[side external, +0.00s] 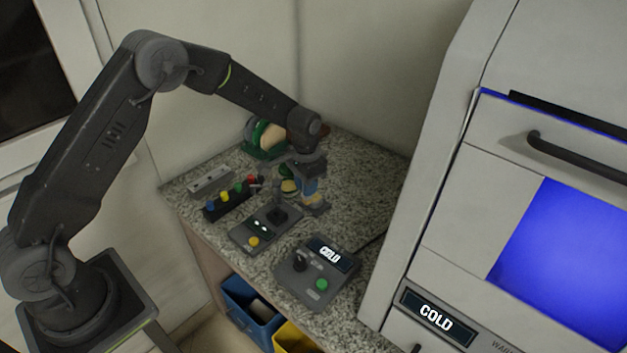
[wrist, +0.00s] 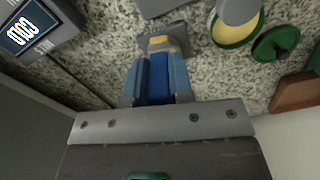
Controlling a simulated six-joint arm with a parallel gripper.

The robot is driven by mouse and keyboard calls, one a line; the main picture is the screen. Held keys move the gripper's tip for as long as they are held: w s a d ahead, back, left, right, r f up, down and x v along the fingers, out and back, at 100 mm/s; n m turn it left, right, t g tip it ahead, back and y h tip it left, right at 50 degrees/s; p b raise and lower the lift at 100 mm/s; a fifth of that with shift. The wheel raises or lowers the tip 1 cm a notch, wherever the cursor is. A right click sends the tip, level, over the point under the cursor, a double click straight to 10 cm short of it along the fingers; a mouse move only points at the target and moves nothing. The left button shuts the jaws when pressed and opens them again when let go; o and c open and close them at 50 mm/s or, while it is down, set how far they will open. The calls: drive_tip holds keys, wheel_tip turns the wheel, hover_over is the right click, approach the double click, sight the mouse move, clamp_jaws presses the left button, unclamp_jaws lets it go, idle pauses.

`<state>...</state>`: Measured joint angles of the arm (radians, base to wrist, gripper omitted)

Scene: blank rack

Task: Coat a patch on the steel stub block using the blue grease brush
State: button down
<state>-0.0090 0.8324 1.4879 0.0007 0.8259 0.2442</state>
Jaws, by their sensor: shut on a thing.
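The blue grease brush (wrist: 155,85) is held between the lighter blue fingers of my gripper (wrist: 160,68) in the wrist view. In the side external view my gripper (side external: 309,186) points down on the right part of the counter. A pale yellow tip shows at the brush's lower end. A small grey block (wrist: 153,42), which looks like the steel stub block, lies just beyond the fingertips; in the side view it is below the brush (side external: 321,209). The tip overlaps the block in the picture; I cannot tell whether they touch. Part of the block is hidden by the tip.
A control box (side external: 315,271) marked COLD and a joystick pad (side external: 266,228) stand in front. A rack with coloured caps (side external: 228,203) and a pale bar (side external: 210,181) lie left. Green round things (side external: 262,138) stand behind. A large cabinet (side external: 450,200) bounds the right.

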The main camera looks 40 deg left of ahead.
drive_tip(key=shift+w+r, duration=0.1)
drive_tip(key=shift+w, duration=0.5)
drive_tip(key=shift+w+d, duration=0.15)
drive_tip(key=shift+w, duration=2.1)
drive_tip(key=shift+s, duration=2.7)
drive_tip(key=shift+s+a+r, duration=0.1)
drive_tip(key=shift+a+r, duration=0.05)
drive_tip(key=shift+a, duration=0.05)
drive_tip(key=shift+r, duration=3.8)
